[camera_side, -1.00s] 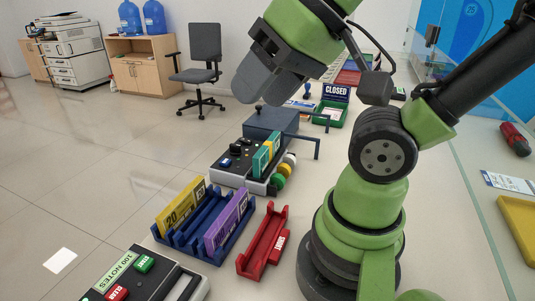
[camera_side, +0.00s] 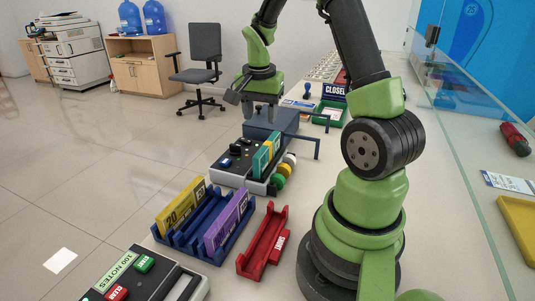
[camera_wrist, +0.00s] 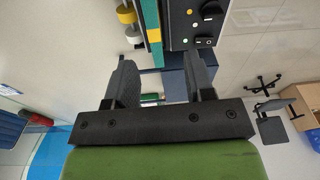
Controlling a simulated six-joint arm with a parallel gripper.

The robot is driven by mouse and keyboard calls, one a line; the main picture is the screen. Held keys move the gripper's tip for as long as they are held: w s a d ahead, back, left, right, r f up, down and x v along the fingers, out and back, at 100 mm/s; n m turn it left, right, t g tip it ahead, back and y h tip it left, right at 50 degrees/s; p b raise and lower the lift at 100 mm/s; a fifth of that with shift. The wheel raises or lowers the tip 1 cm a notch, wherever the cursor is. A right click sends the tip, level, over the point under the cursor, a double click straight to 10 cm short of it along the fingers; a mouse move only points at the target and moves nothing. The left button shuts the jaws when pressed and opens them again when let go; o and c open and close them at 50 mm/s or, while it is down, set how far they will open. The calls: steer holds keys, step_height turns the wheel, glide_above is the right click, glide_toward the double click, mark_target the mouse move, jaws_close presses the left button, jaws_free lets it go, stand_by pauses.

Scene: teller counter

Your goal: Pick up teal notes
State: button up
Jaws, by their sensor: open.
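The teal notes (camera_side: 260,161) stand on edge as an upright bundle with a yellow band, at the right side of a dark counting machine (camera_side: 230,172) in the side view. In the wrist view the teal notes (camera_wrist: 149,14) show edge-on at top centre, beyond my fingertips. My gripper (camera_side: 260,112) points down over the dark blue box behind the machine, apart from the notes. In the wrist view my gripper (camera_wrist: 160,60) has its fingers wide apart with nothing between them. The lower part of the notes is hidden in the machine.
Yellow notes (camera_side: 181,205) and purple notes (camera_side: 228,220) stand in a blue rack (camera_side: 191,238) in front. A red tray (camera_side: 263,240) lies beside it. The dark blue box (camera_side: 285,119) and a green tray (camera_side: 331,112) stand behind. Yellow and green rolls (camera_side: 282,172) sit beside the machine.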

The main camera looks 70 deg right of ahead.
mark_target(267, 143)
steer(key=shift+m, duration=0.4)
steer(key=f, duration=0.2)
steer(key=d+f, duration=0.1)
steer(key=f, duration=0.1)
steer(key=d+f, duration=0.1)
steer(key=f, duration=0.1)
steer(key=shift+s, duration=0.25)
steer(key=shift+d+f, duration=0.25)
steer(key=shift+f, duration=1.2)
steer(key=shift+d+f, duration=0.2)
steer(key=shift+f, duration=1.25)
jaws_close()
